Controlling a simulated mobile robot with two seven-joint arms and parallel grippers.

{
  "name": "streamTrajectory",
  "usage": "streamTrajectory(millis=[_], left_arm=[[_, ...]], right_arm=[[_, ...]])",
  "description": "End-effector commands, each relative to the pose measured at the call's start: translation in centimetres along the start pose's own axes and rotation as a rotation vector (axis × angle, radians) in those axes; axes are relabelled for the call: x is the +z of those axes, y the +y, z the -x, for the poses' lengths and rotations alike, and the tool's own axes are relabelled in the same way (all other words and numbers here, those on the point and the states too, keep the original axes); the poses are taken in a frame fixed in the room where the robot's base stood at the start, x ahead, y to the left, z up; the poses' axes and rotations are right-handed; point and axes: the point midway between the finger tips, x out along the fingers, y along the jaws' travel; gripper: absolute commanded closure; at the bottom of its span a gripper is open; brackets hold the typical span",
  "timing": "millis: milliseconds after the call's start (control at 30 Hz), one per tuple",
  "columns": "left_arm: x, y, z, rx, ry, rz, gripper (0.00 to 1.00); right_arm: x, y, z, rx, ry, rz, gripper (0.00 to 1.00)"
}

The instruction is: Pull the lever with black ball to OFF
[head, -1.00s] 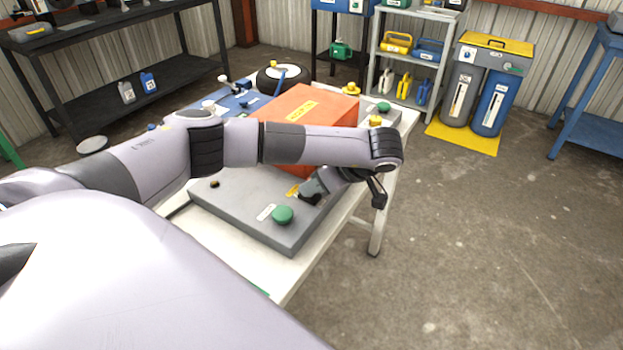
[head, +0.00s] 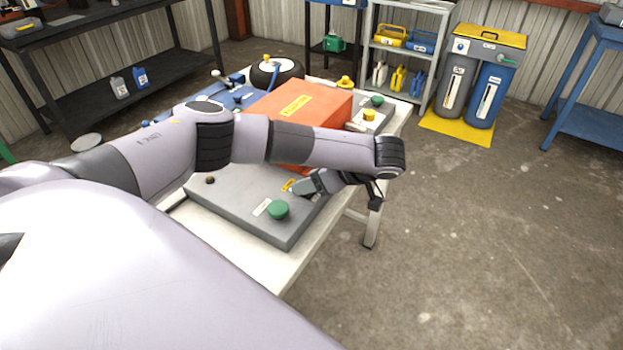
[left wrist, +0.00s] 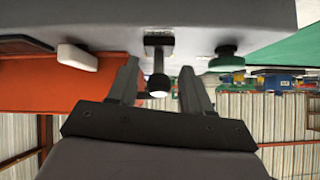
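A grey control box (head: 235,205) lies on the white table's near end. It has a green mushroom button (head: 278,209), a yellow label (head: 288,185) and a small dark knob (head: 210,180). My left gripper (head: 308,186) is low over the box's right part, beside the yellow label. In the head view my gripper hides this lever. My right gripper is out of view.
An orange box (head: 305,103) stands directly behind the grey box, close under my left forearm. A yellow button (head: 369,115) and another green button (head: 376,99) are farther back on the table. The floor to the right is clear.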

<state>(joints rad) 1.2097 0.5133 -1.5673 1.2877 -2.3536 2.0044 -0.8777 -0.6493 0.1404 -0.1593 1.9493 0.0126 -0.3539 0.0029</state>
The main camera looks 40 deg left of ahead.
Motion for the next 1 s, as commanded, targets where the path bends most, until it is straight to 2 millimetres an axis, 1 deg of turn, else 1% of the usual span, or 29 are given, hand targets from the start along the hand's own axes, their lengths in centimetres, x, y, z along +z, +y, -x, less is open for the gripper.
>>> streamTrajectory(millis=[167, 267, 533, 700, 800, 1000], left_arm=[[0.0, 0.1, 0.1, 0.002, -0.001, 0.001, 0.51], [-0.1, 0.1, 0.8, 0.004, -0.002, 0.001, 0.51], [-0.2, 0.1, 5.0, 0.006, 0.001, 0.002, 0.51], [0.0, 0.1, 6.6, 0.003, 0.0, 0.001, 0.51], [0.0, 0.0, 7.0, 0.001, 0.0, 0.001, 0.51], [0.0, 0.0, 7.2, 0.0, 0.0, 0.0, 0.51]], right_arm=[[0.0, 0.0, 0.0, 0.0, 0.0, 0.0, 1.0], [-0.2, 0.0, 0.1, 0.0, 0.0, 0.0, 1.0], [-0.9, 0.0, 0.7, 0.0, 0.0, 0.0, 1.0], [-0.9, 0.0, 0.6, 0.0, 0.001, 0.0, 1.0], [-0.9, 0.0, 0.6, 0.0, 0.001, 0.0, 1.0], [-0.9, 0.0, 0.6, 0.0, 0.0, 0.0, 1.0]])
